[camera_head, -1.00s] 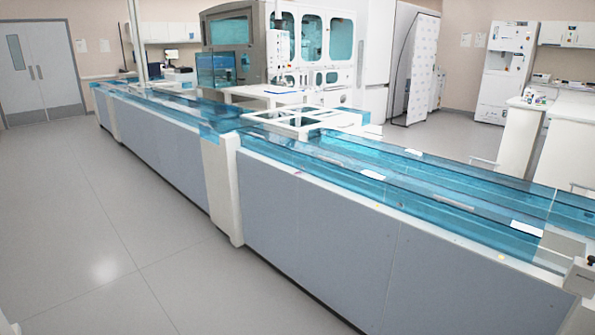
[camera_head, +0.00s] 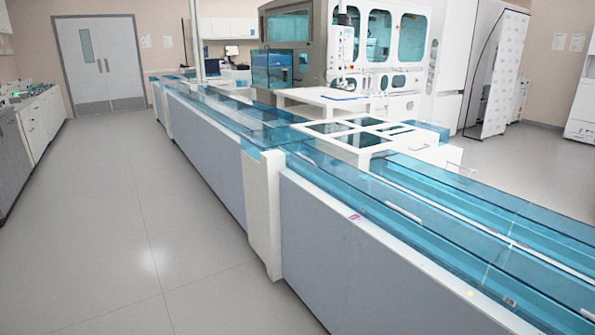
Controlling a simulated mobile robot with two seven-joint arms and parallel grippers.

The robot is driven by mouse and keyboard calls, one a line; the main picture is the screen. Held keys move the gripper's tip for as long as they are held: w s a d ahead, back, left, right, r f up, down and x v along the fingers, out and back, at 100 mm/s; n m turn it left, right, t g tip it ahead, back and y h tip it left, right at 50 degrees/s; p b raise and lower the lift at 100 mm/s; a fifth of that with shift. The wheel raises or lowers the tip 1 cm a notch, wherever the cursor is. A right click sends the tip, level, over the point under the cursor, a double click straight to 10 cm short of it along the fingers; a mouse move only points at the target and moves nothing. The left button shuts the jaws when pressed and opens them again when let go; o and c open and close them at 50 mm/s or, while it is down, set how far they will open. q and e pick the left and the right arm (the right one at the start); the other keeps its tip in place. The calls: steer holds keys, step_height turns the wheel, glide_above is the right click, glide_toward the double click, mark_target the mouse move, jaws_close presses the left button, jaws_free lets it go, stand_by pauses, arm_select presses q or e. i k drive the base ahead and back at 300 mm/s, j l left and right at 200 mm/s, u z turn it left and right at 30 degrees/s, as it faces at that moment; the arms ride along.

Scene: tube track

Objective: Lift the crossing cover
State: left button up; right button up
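A long tube track (camera_head: 345,248) with grey side panels and blue see-through covers runs from the lower right to the far left. At its crossing, a white frame with dark window panes (camera_head: 365,130) sits on top, beside a blue clear cover section (camera_head: 275,137) above a white post. I cannot tell which of these parts is the crossing cover. The covers I see lie in place on the track. Neither of my grippers is in view.
Open grey floor (camera_head: 130,230) lies left of the track. White cabinets (camera_head: 42,125) stand along the left wall, with a grey double door (camera_head: 100,62) at the back. A large analyser with blue windows (camera_head: 385,40) stands behind the track. A white banner (camera_head: 500,75) stands at the right.

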mark_target(284, 134)
steer(key=i+u, duration=0.4)
steer(key=i, duration=0.15)
steer(key=i+l+u, duration=0.1)
steer(key=i+u, duration=0.3)
steer(key=i, duration=0.2)
steer(key=i+u, duration=0.3)
steer(key=i, duration=0.35)
steer(key=i+u, duration=0.25)
steer(key=i, duration=1.75)
steer(key=i+j+z, duration=0.15)
steer(key=z, duration=0.7)
